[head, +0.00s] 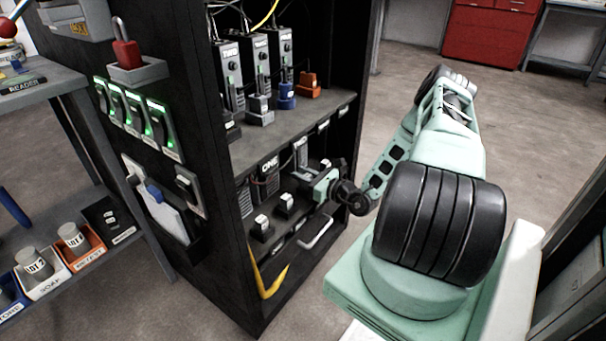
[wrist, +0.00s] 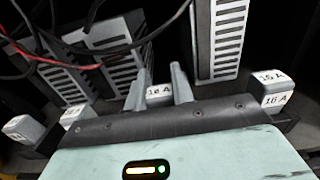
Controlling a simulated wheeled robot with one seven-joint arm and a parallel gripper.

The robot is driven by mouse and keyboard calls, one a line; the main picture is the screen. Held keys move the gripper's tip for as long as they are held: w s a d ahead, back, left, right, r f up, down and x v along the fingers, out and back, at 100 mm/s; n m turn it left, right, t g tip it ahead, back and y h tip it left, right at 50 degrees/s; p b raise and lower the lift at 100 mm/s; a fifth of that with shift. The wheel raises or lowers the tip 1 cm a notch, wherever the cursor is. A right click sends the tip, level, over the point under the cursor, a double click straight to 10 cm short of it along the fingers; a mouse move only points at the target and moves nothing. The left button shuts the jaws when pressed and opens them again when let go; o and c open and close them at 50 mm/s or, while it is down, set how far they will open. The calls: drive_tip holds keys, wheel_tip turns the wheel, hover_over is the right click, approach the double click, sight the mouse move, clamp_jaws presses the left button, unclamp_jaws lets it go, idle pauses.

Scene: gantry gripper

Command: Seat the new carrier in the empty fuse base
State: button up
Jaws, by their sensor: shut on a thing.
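In the wrist view my gripper (wrist: 158,84) is shut on a pale carrier (wrist: 160,92), whose label ends in "A"; its number is hard to read. In the head view my gripper (head: 318,187) reaches into the lower bay of the black cabinet from the right, and its fingertips are mostly hidden. Two seated carriers (head: 262,222) (head: 286,203) stand on dark bases left of my gripper. In the wrist view other carriers stand at left (wrist: 22,128), mid-left (wrist: 72,113) and right, marked 16 A (wrist: 272,85). The empty fuse base is not visible, and the held carrier's underside is hidden.
Grey slotted modules (wrist: 220,40) rise behind the carriers, with loose black and red cables (wrist: 60,62) at left. The cabinet shelf (head: 290,125) lies above my gripper. A light handle (head: 317,232) is below it. Open floor lies to the right.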

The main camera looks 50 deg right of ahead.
drive_tip(key=shift+f, duration=0.35)
drive_tip(key=o, duration=1)
drive_tip(key=shift+o, duration=0.2)
drive_tip(key=s+d+p, duration=0.1)
drive_tip(key=s+p, duration=0.2)
drive_tip(key=s, duration=1.4)
drive_tip(key=shift+s+d, duration=0.15)
drive_tip(key=shift+s, duration=0.05)
